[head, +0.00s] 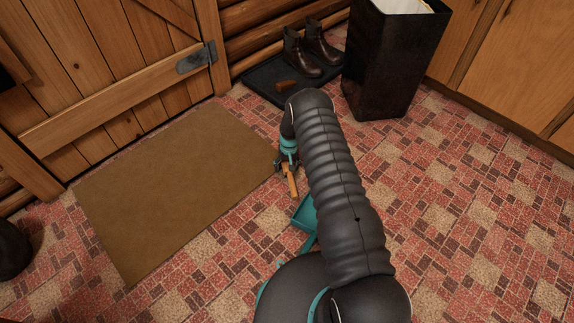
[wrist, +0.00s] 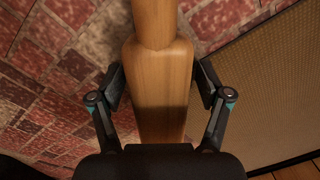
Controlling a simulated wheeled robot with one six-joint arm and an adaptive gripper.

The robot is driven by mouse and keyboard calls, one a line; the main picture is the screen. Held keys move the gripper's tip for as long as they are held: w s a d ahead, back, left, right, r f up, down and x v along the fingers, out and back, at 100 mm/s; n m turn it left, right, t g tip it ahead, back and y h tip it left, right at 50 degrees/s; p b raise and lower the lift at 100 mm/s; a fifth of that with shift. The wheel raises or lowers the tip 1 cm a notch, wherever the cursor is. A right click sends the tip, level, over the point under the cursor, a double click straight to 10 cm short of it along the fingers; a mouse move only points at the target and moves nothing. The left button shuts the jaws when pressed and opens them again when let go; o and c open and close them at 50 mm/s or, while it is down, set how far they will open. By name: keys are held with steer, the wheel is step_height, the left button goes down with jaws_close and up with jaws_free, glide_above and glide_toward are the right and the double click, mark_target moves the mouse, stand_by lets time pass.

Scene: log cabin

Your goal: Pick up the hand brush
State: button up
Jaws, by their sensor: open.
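The hand brush (head: 292,182) has a light wooden body and lies on the tiled floor beside the doormat's right edge, partly hidden by my gripper. In the wrist view its wood (wrist: 160,75) runs top to bottom through the middle, with a narrower part at the top and a wider part below. My gripper (head: 286,163) is over the brush, pointing down. In the wrist view its two fingers (wrist: 160,84) are open, one on each side of the wood. Whether either finger touches it, I cannot tell. The bristles are not visible.
A teal dustpan (head: 305,213) lies just below the brush, partly behind my arm. A brown doormat (head: 165,185) lies to the left. Boots (head: 300,55) stand on a black tray (head: 262,82), beside a tall dark bin (head: 385,65). The right floor is clear.

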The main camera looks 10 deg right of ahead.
steer(key=c, duration=1.4)
steer(key=shift+r, duration=0.2)
step_height(320, 180, up, 4)
steer(key=shift+w, duration=0.1)
steer(key=s+d+r, duration=0.2)
steer(key=d, duration=0.1)
steer(key=s+d+r, duration=0.2)
steer(key=s, duration=0.1)
steer(key=s+d+r+p, duration=0.1)
steer(key=s+d+r, duration=0.1)
steer(key=s+d, duration=0.1)
steer(key=shift+d+r, duration=0.3)
steer(key=shift+r, duration=0.05)
